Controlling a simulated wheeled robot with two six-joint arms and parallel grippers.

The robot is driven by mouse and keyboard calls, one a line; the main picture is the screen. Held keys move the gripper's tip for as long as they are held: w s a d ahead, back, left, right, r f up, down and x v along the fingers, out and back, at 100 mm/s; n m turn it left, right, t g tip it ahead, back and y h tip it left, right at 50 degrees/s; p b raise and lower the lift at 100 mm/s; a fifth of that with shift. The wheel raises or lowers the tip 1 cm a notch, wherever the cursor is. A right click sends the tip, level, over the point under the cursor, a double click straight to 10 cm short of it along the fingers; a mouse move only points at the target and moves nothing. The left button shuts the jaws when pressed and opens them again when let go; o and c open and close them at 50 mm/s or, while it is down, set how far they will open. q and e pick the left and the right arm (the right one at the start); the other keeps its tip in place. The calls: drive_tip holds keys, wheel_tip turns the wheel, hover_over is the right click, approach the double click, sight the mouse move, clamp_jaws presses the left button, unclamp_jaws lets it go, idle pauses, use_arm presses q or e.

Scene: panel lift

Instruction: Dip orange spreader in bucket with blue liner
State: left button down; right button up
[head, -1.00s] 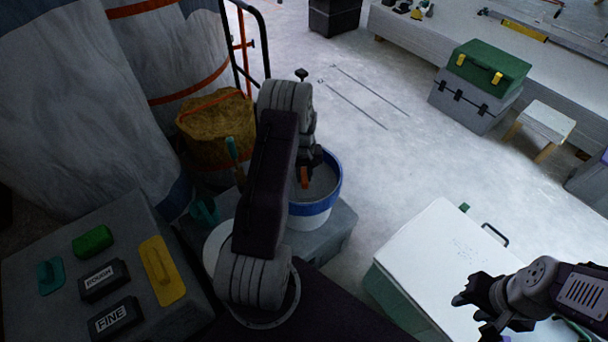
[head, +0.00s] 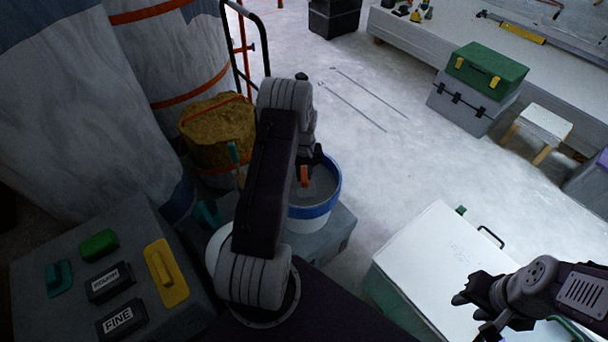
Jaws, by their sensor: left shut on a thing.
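The bucket (head: 326,207) with a blue band around its rim stands on a grey box in the middle of the head view. It holds grey material. My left gripper (head: 306,168) is over the bucket's opening, partly hidden by my own arm. It is shut on the orange spreader (head: 304,177), of which only a small orange part shows. I cannot tell whether the spreader touches the grey material. My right gripper (head: 474,303) is at the lower right, above the white-topped case, with its fingers apart and nothing visible between them.
A grey box (head: 60,265) at lower left carries a yellow float (head: 166,272), green and teal tools and dark blocks marked "FINE" and another word. A brown-filled bucket (head: 215,150) stands behind. A white-topped case (head: 430,255) is at right. The floor (head: 350,120) beyond is mostly clear.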

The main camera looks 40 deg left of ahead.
sight(304, 174)
use_arm(q)
wheel_tip(304, 174, up, 8)
drive_tip(key=p, duration=0.6)
drive_tip(key=shift+f, duration=0.1)
